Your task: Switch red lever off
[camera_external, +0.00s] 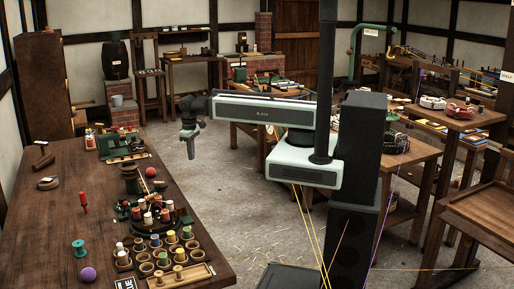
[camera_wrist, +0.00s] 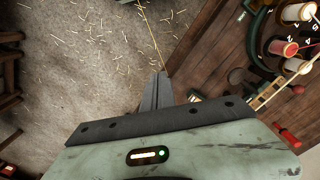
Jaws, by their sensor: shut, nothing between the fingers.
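My gripper (camera_external: 190,148) hangs pointing down, above the floor just beyond the right edge of the long wooden table (camera_external: 60,235). In the wrist view its fingers (camera_wrist: 155,92) are together with nothing between them. A small red ball-like knob (camera_external: 151,172) shows on the table by the round spool holder. A red knob (camera_wrist: 297,89) and a red handle (camera_wrist: 288,137) show at the right of the wrist view. I cannot tell which of these belongs to the red lever, or its position. My gripper is apart from them all.
A round holder with numbered spools (camera_wrist: 280,47) stands near the table edge. A green machine (camera_external: 122,147) sits farther back.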

